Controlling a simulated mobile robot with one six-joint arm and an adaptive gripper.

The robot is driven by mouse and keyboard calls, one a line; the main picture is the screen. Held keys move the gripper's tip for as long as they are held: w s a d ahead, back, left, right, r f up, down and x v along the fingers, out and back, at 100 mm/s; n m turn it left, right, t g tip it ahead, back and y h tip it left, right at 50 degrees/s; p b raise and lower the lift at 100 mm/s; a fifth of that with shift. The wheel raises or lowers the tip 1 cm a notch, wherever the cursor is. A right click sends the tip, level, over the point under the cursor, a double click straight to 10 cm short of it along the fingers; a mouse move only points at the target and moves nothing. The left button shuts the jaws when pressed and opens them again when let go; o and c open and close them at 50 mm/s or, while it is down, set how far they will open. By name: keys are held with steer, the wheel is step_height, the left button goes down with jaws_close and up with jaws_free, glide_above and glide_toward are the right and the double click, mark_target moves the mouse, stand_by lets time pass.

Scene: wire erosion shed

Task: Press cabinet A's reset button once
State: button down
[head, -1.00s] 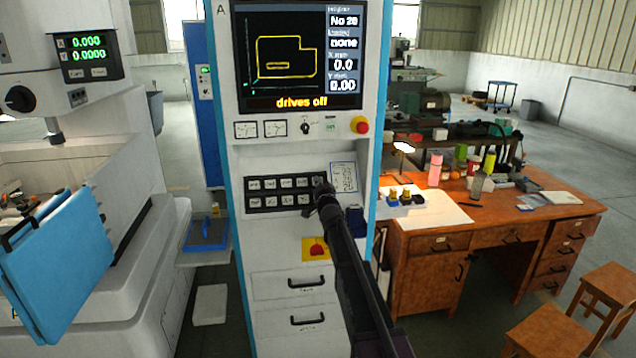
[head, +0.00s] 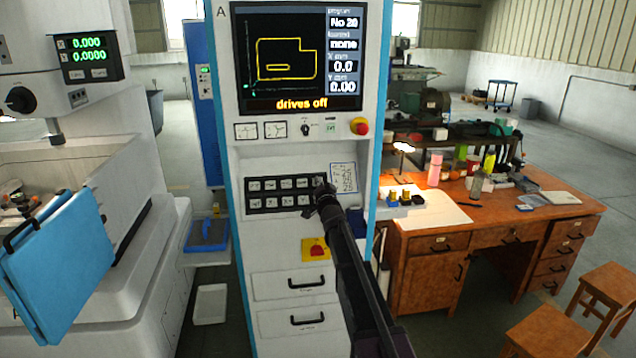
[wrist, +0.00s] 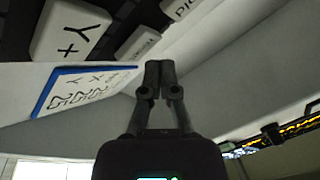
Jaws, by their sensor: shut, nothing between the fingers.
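Cabinet A (head: 234,225) is the tall white cabinet with blue edges and an "A" at its top left. Its screen (head: 300,55) reads "drives off". Its black keypad (head: 250,202) has two rows of white keys, too small to read in the head view. My gripper (head: 320,185) is shut and empty at the keypad's right end, hiding part of it. In the wrist view the closed fingertips (wrist: 159,66) are near several keys, one a "Y+" key (wrist: 70,32); I cannot tell whether they touch one. I cannot make out which button is reset.
A red emergency knob (head: 359,126) and small switches sit below the screen. A red switch on a yellow plate (head: 316,250) is under the keypad. A note card (head: 343,177) is beside the keypad. A wooden desk (head: 440,235) stands right, a white machine left.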

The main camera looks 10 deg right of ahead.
steer(key=shift+s+r, duration=0.1)
steer(key=s+r+p, duration=0.1)
steer(key=s, duration=0.1)
steer(key=s+r+p, duration=0.1)
steer(key=s+p, duration=0.1)
steer(key=shift+r, duration=0.4)
stand_by(0.8)
steer(key=s+d+f+n+g+h, duration=0.2)
steer(key=s+d+f+g+h, duration=0.15)
steer(key=s+f+g, duration=0.95)
steer(key=s+a+f+n+g+y, duration=0.1)
steer(key=s+f+n+g, duration=0.1)
steer(key=s, duration=1.3)
steer(key=s+a+f+n+g+y, duration=0.1)
steer(key=s+f+g, duration=0.4)
steer(key=s, duration=1)
steer(key=shift+s+a+f+n, duration=0.2)
steer(key=shift+a+f+n, duration=0.45)
steer(key=shift+f+n, duration=0.4)
steer(key=shift+r, duration=0.1)
